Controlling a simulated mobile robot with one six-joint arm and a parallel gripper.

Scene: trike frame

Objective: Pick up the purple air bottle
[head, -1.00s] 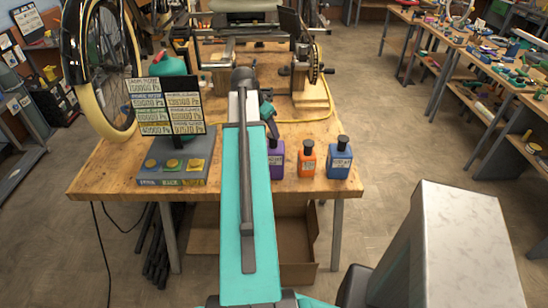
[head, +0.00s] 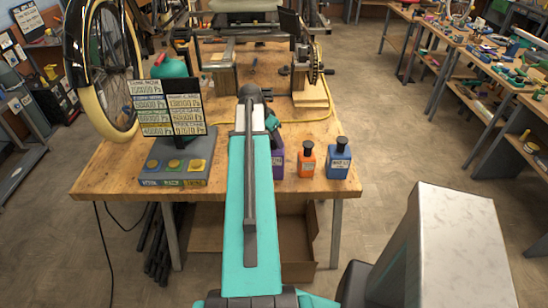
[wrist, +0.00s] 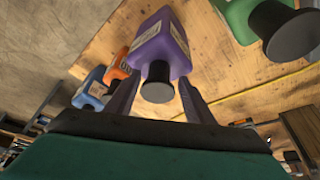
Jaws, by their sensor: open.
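The purple air bottle (head: 279,162) stands on the wooden workbench, partly hidden behind my teal arm in the head view. In the wrist view the purple bottle (wrist: 163,45) fills the upper middle, with its black cap (wrist: 157,82) toward the camera. My gripper (wrist: 156,95) is open, with one dark finger on each side of the cap and bottle. I cannot tell whether either finger touches it. My gripper is mostly hidden behind the arm in the head view.
An orange bottle (head: 306,160) and a blue bottle (head: 339,158) stand to the right of the purple one. A green bottle (wrist: 262,22) with a black cap is close on the other side in the wrist view. A price-sign stand (head: 173,175) with buttons is at the left.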

